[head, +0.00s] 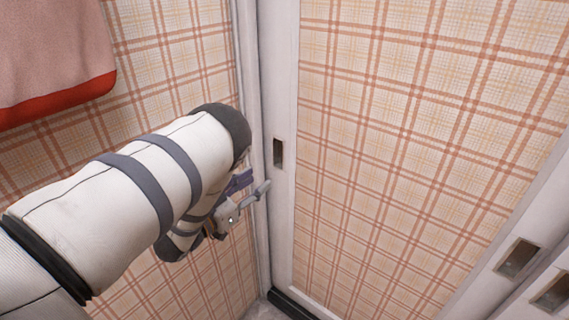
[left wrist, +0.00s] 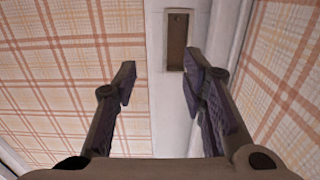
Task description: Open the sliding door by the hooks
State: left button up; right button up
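The sliding door (head: 410,130) has a plaid panel in a white frame. A recessed hook slot (head: 278,152) sits in its left stile. The slot also shows in the left wrist view (left wrist: 177,42), at the top centre, beyond the fingertips. My left gripper (head: 250,188) is just left of and below the slot in the head view, partly hidden by my own forearm. In the left wrist view the left gripper (left wrist: 158,72) has its fingers spread, with nothing between them. No contact with the door shows. My right gripper is in neither view.
A plaid wall (head: 180,50) meets the door at a corner on the left, close to my arm. A pink cloth with a red border (head: 55,55) hangs there. Two more recessed slots, one on the left (head: 518,259) and one on the right (head: 553,292), are at lower right.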

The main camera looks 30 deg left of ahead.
aim_at(286, 159)
pick_arm(q)
jog(key=w, duration=0.3)
jog(key=w+b, duration=0.1)
jog(key=w, duration=0.2)
jog(key=w+d, duration=0.1)
jog(key=w, duration=0.3)
jog(key=shift+w, duration=0.5)
jog(key=shift+r, duration=0.1)
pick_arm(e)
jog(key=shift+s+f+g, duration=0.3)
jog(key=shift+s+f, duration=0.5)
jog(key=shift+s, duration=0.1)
pick_arm(q)
grip_shut()
